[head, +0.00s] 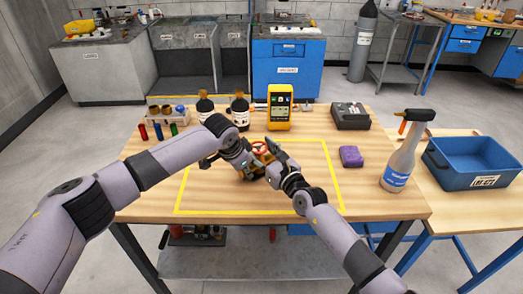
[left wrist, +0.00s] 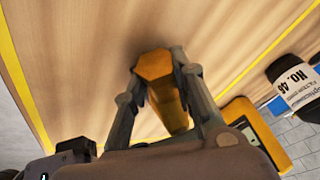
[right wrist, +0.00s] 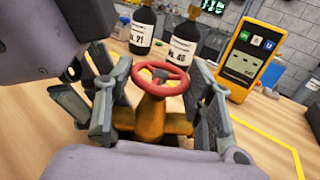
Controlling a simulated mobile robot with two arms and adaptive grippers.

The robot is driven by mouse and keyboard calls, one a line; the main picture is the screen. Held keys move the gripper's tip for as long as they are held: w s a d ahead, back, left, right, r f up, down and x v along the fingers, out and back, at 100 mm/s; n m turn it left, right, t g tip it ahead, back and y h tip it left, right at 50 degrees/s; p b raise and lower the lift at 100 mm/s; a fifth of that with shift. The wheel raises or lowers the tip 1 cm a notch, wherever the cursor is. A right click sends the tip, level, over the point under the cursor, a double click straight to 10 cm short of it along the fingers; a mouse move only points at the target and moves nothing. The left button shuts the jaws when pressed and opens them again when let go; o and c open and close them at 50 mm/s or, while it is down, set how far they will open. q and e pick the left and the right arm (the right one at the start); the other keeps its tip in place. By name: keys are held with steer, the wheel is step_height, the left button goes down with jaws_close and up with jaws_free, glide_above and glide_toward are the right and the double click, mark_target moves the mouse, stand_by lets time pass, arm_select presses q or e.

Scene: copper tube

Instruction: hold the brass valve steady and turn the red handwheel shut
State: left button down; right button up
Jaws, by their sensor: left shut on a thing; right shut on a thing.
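The brass valve (head: 257,163) is held between my two hands above the middle of the wooden table, partly hidden by them. Its red handwheel (head: 259,148) faces up and also shows in the right wrist view (right wrist: 160,75). My left gripper (head: 248,171) is shut on the valve; in the left wrist view its fingers flank a hexagonal brass end (left wrist: 155,65). My right gripper (right wrist: 160,92) is shut on the brass body (right wrist: 153,120), a finger at each side. The handwheel stands between these fingers, with small gaps showing beside its rim.
A yellow tape outline (head: 330,170) marks the table around the hands. A purple block (head: 350,156), a spray bottle (head: 402,155) and a blue bin (head: 475,165) are at right.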

arm_select(q)
steer(key=shift+s+d+f, duration=0.1)
steer(key=shift+s+d, duration=0.1)
steer(key=shift+d, duration=0.2)
arm_select(e)
steer(key=shift+a+r+m+t+h, duration=0.2)
steer(key=shift+r+m+t+h, duration=0.3)
steer(key=shift+m+h, duration=0.15)
arm_select(q)
steer(key=shift+a, duration=0.1)
arm_select(e)
steer(key=shift+s+d+f+h, duration=0.1)
steer(key=shift+d+f+h, duration=0.25)
steer(key=shift+h, duration=0.1)
steer(key=o, duration=1.2)
steer(key=shift+f, duration=0.2)
arm_select(q)
steer(key=shift+a, duration=0.1)
arm_select(e)
steer(key=shift+s+f, duration=0.1)
steer(key=shift+s, duration=0.05)
steer(key=shift+s+d, duration=0.15)
steer(key=shift+s, duration=0.1)
arm_select(q)
steer(key=shift+w+a, duration=0.1)
arm_select(e)
steer(key=v, duration=0.7)
steer(key=shift+s+d, duration=0.1)
